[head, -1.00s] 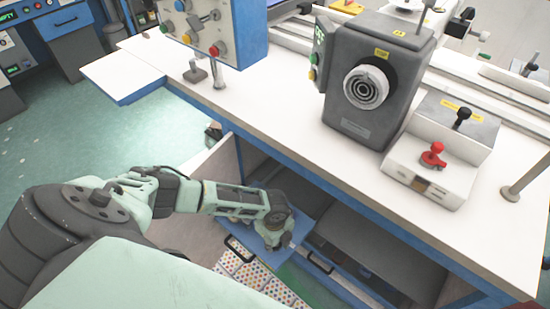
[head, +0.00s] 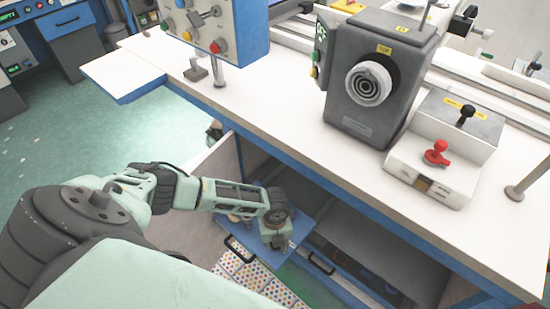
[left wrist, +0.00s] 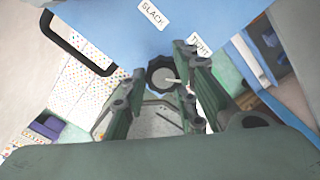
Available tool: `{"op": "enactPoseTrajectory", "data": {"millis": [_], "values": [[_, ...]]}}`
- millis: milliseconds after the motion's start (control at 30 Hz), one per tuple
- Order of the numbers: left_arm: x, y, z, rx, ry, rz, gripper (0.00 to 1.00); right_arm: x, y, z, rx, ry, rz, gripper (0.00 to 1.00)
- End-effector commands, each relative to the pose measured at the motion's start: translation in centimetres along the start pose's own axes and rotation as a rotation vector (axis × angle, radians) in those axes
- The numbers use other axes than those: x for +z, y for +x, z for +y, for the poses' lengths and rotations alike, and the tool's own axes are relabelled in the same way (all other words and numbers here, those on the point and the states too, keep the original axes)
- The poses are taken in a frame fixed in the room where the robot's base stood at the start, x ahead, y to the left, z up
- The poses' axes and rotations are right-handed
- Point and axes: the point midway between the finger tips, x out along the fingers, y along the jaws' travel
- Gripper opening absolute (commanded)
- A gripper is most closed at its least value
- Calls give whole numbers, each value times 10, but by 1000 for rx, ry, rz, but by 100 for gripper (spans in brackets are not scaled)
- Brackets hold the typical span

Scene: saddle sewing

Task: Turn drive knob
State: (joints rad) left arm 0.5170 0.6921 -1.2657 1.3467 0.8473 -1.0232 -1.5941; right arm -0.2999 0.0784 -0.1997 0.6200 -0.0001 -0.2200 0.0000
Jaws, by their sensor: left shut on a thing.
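A round dark knob with a grey face and a pale pointer line (left wrist: 164,74) sits on a blue panel (left wrist: 110,22) in the left wrist view. A white label that seems to read "SLACK" (left wrist: 153,14) and another reading "TIGHT" (left wrist: 201,45) are on the panel near it. My left gripper (left wrist: 158,84) has its fingers on both sides of the knob and is shut on it. In the head view my left gripper (head: 277,240) reaches down into the open cabinet under the bench, over the blue panel (head: 312,228); the knob is hidden there. My right gripper is not in view.
The white bench top (head: 285,105) overhangs the cabinet above my left arm. On it stand a grey machine head (head: 365,125), a box with a red lever (head: 437,153) and a blue button panel (head: 215,30). Green floor (head: 180,135) lies open at the left.

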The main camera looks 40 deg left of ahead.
Motion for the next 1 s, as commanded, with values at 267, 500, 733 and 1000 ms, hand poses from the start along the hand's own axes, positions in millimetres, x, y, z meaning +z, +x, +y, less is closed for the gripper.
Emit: {"op": "enactPoseTrajectory", "data": {"millis": [267, 500, 733, 1000], "values": [[3, 0, 1, 2, 2, -5, 1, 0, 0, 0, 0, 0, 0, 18], [4, 0, 1, 2, 0, -7, 40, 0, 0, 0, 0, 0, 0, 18], [3, 0, 1, 1, 0, -5, 41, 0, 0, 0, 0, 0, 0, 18], [3, -14, 0, -1, 1, -4, 41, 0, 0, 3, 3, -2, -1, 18]]}}
